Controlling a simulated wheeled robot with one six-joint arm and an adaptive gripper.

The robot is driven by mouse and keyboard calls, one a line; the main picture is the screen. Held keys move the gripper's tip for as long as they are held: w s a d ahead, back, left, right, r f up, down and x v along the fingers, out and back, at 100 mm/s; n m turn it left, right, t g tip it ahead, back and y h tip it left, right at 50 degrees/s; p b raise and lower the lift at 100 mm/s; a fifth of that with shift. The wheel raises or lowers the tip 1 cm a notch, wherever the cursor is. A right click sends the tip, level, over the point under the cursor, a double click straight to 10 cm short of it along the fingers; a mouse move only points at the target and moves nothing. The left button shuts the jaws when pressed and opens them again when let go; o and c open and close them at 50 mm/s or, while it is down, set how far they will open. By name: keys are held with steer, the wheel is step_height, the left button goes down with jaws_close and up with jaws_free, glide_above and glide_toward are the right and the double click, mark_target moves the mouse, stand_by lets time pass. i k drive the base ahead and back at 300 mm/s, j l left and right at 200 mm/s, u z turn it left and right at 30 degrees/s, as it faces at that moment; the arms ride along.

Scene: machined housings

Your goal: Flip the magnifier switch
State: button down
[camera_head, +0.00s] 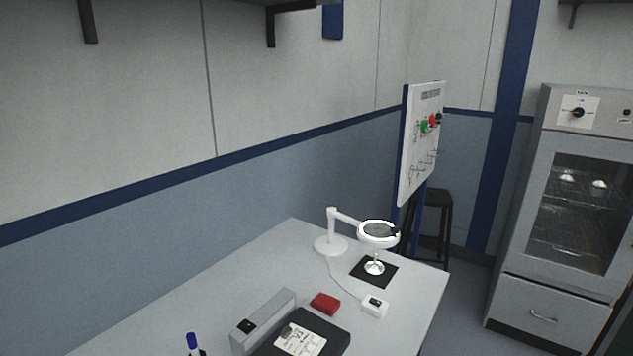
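The magnifier (378,234) is a white ring lens on an arm from a round white base (331,245), standing on the far part of the table. A thin cable runs from the base to a small white box with a dark switch (375,306) near the table's right edge. The position of the switch is too small to tell. A small white object (374,267) on a black square mat stands under the lens. My gripper is not in view.
The grey table (230,280) also holds a red block (325,303), a grey box (262,320), a black case (318,328) and a blue-capped marker (192,342). A whiteboard (412,165), a dark stool (438,200) and an oven-like cabinet (560,255) stand beyond. Floor shows right of the table.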

mark_target(372, 301)
steer(key=i+l, duration=0.2)
steer(key=l, duration=0.15)
steer(key=i+l, duration=0.15)
steer(key=l, duration=0.15)
steer(key=i+l, duration=0.2)
steer(key=l, duration=0.15)
steer(key=i+l, duration=0.2)
steer(key=l+u, duration=0.05)
steer(key=l, duration=0.05)
